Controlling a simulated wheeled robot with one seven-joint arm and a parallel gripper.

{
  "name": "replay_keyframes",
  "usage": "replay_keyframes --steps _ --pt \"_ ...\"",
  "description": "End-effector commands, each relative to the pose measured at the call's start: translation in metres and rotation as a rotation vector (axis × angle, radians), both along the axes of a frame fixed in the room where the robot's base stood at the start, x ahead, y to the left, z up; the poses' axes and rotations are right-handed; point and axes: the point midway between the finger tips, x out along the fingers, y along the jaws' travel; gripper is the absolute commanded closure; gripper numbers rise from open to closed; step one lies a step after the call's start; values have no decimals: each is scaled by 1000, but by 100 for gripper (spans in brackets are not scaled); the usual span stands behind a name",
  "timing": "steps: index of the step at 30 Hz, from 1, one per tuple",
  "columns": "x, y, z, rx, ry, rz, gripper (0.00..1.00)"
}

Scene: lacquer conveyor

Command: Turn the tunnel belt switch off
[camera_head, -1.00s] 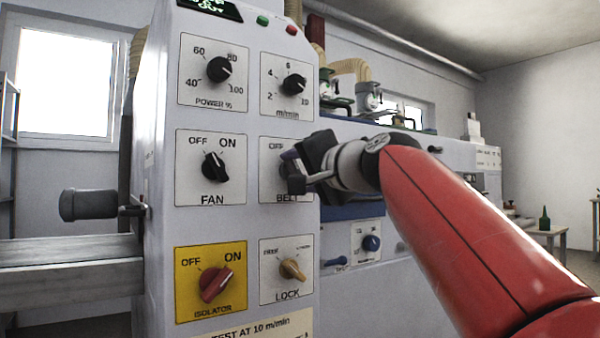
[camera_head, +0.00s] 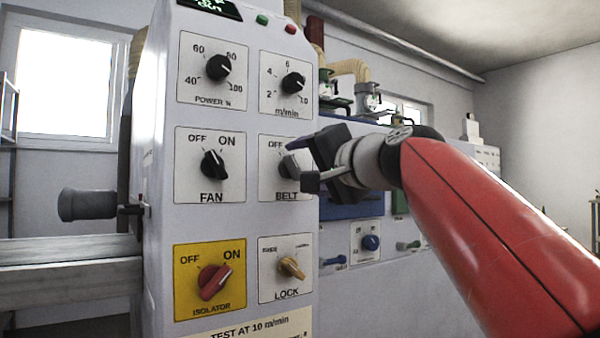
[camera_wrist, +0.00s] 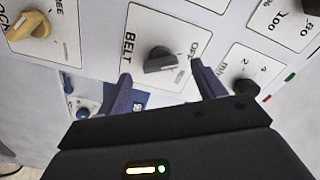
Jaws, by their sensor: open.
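The BELT switch is a dark knob (camera_wrist: 160,60) on a white plate. In the head view its plate (camera_head: 267,187) is to the right of FAN, and my gripper partly covers the knob. The wrist view shows the plate turned sideways, with OFF at its right; the ON mark is not visible. I cannot tell for sure which mark the knob points at. My gripper (camera_head: 304,168) is open in front of the switch. In the wrist view its purple fingers (camera_wrist: 161,72) stand on either side of the knob, apart from it, with nothing held.
The FAN knob (camera_head: 214,165), red ISOLATOR knob (camera_head: 215,281) and yellow LOCK knob (camera_head: 291,268) surround the switch closely. POWER (camera_head: 219,68) and m/min dials (camera_head: 293,83) are above. A grey handle (camera_head: 88,204) sticks out at the left.

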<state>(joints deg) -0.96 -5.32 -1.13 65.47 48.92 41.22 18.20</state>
Motion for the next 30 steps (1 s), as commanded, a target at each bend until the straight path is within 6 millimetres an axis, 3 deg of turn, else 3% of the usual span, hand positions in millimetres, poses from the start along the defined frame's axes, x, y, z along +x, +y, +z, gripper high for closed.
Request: replay_keyframes --steps 3,9,26,30 --pt "-19 -11 -1 0 -2 0 31" --pt "-38 -21 -1 0 0 0 31" --pt "-40 -23 -2 -5 5 -1 31" --pt "-44 -26 -30 -77 58 -19 31"
